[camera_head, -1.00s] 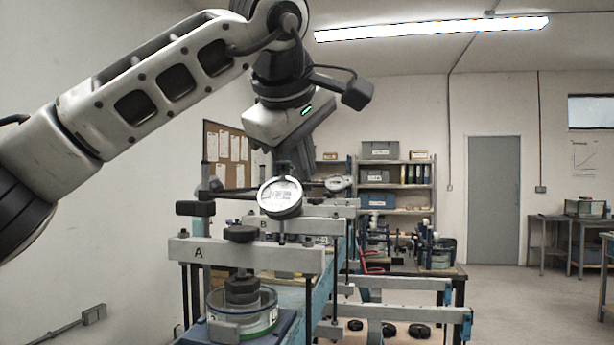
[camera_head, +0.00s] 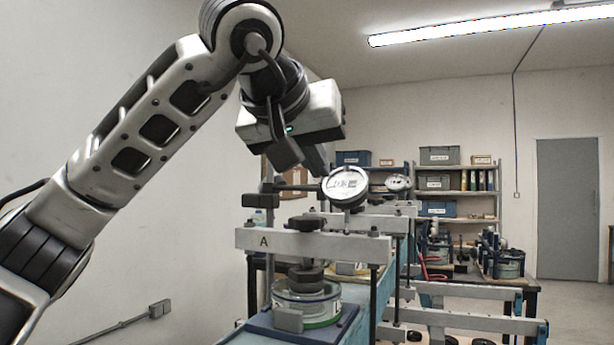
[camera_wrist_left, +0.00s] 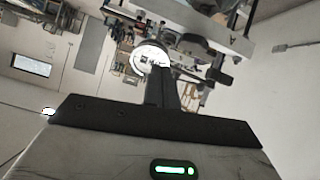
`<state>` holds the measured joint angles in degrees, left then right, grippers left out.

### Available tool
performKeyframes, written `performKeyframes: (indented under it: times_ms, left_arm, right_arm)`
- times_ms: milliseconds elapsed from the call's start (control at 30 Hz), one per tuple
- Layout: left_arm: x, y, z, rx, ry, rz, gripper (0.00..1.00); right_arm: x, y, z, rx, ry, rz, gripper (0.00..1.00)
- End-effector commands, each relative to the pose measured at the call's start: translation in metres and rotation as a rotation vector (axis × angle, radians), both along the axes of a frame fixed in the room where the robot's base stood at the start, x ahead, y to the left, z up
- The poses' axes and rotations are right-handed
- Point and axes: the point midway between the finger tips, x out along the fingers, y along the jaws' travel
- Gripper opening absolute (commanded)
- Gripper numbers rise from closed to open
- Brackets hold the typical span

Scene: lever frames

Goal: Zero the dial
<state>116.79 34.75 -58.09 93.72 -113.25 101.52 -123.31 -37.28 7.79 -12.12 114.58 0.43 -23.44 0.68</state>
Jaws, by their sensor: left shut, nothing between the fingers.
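The dial (camera_head: 345,186) is a round gauge with a white face and metal rim, mounted above the light beam marked A (camera_head: 310,246). It also shows in the wrist view (camera_wrist_left: 145,60), just beyond my fingertips; its markings are too small to read. My left gripper (camera_head: 318,166) is shut and empty, pointing down just above and left of the dial. In the wrist view its closed fingers (camera_wrist_left: 160,80) overlap the dial's lower edge; I cannot tell whether they touch it. My right gripper is not in view.
Below beam A, a clear round cell (camera_head: 306,300) with dark weights above it stands on a blue base. A second dial (camera_head: 398,183) and more beams stand behind. Shelves (camera_head: 458,195) and a grey door (camera_head: 567,210) are at the back. The left wall side is clear.

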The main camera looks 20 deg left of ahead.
Motion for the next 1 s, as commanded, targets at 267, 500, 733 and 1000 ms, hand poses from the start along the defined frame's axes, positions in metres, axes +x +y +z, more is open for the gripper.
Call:
performKeyframes:
  times_ms: [267, 500, 733, 1000]
  left_arm:
    - [-0.002, 0.012, -0.011, 0.135, -0.050, -0.073, 0.00]
    - [0.019, 0.011, -0.033, 0.134, -0.048, -0.073, 0.00]
    - [0.036, 0.011, -0.045, 0.133, -0.047, -0.072, 0.00]
    - [0.043, 0.010, -0.052, 0.133, -0.049, -0.071, 0.00]
  right_arm:
    - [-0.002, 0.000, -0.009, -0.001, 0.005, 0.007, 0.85]
    - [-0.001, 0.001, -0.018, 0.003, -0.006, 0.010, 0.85]
    - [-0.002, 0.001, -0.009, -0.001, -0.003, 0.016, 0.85]
    - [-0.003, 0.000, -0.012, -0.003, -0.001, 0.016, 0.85]
